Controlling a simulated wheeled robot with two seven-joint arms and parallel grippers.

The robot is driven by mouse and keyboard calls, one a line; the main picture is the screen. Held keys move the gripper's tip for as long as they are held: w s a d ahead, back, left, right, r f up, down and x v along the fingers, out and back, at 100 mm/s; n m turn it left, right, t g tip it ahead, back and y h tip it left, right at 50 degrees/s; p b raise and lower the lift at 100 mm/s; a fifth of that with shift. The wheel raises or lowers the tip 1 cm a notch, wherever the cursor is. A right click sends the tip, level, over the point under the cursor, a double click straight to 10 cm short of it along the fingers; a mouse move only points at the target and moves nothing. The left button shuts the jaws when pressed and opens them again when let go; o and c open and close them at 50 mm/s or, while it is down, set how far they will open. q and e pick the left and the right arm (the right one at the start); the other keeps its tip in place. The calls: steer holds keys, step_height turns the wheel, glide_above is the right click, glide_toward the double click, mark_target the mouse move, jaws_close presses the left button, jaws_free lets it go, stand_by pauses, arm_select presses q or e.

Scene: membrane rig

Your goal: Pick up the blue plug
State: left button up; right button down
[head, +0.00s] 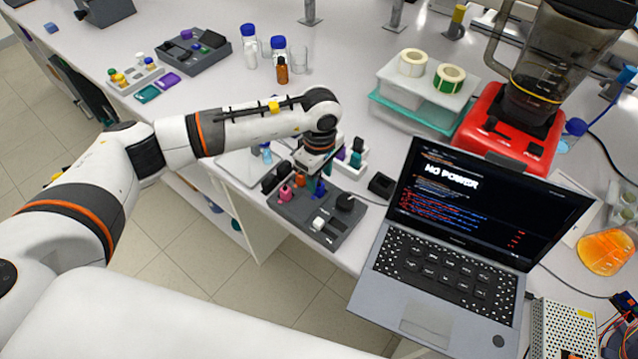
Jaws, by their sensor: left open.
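My left gripper (314,182) points down over a dark grey rig tray (345,236) near the front edge of the bench. It is open. A small blue piece (318,188), which looks like the blue plug, stands on the tray right at the fingertips. It is partly hidden by the gripper, and I cannot tell whether the fingers touch it. A pink plug (285,193) stands on the tray just left of the gripper. My right gripper is not in view.
An open laptop (440,275) showing "NO POWER" stands close at the right. A small rack (351,158) stands behind the gripper.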

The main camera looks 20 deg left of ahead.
mark_target(319, 183)
arm_select(q)
step_height(319, 183, down, 2)
steer(key=shift+a+f+p, duration=0.1)
steer(key=shift+a+p, duration=0.05)
steer(key=shift+p, duration=0.25)
steer(key=shift+f, duration=0.4)
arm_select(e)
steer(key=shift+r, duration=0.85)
arm_select(q)
steer(key=shift+c, duration=0.4)
jaws_close()
steer(key=shift+w, duration=0.1)
